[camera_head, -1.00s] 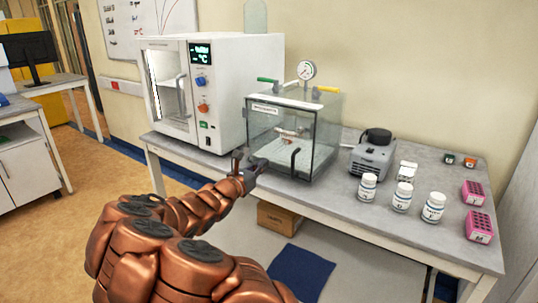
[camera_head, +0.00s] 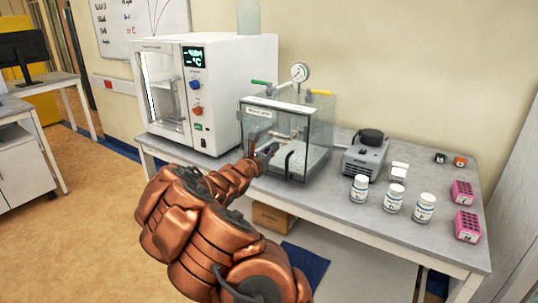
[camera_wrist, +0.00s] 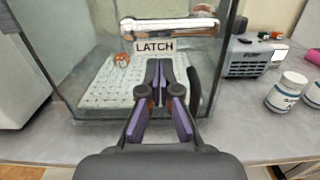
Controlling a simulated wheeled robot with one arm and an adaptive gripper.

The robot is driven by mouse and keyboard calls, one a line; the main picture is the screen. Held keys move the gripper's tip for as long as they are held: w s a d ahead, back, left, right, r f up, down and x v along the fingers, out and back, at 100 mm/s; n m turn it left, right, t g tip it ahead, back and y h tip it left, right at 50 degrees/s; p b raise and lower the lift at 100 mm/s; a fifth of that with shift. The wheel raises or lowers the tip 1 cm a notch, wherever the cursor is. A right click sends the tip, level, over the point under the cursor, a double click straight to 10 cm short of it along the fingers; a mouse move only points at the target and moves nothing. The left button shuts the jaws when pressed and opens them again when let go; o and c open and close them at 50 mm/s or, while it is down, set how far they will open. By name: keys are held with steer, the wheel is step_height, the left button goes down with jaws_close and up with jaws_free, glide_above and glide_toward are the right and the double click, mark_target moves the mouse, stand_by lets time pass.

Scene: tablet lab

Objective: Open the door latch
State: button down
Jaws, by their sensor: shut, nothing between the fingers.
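The task's door belongs to a clear glass chamber (camera_head: 315,140) on the bench, which has a gauge on top. In the wrist view, a shiny horizontal bar (camera_wrist: 170,24) crosses the front, with a label reading LATCH (camera_wrist: 155,46) just below it. A dark upright handle (camera_wrist: 195,92) stands right of my fingers and also shows in the head view (camera_head: 286,164). My gripper (camera_wrist: 159,64) is shut and empty, its fingertips just below the label. In the head view, my gripper (camera_head: 266,150) is in front of the chamber's left side. Whether the fingertips touch the glass cannot be told.
A white oven (camera_head: 228,85) stands directly left of the chamber. A grey device (camera_head: 364,158) stands right of it, with white bottles (camera_head: 393,198) and pink racks (camera_head: 467,227) farther right. The bench (camera_head: 335,215) is clear along its front edge.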

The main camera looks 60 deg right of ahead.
steer(key=shift+d+r, duration=0.15)
steer(key=shift+r, duration=0.65)
steer(key=shift+w+r+m+b, duration=0.15)
steer(key=shift+r+m+b, duration=0.05)
steer(key=shift+m+b, duration=0.7)
step_height(320, 180, up, 7)
steer(key=s+m+b, duration=0.3)
steer(key=m+b, duration=1.4)
steer(key=b, duration=0.4)
steer(key=shift+f+g+y, duration=0.15)
steer(key=shift+g+y, duration=0.15)
steer(key=shift+d, duration=0.1)
steer(key=w+a, duration=0.4)
steer(key=a, duration=0.7)
steer(key=shift+p, duration=0.3)
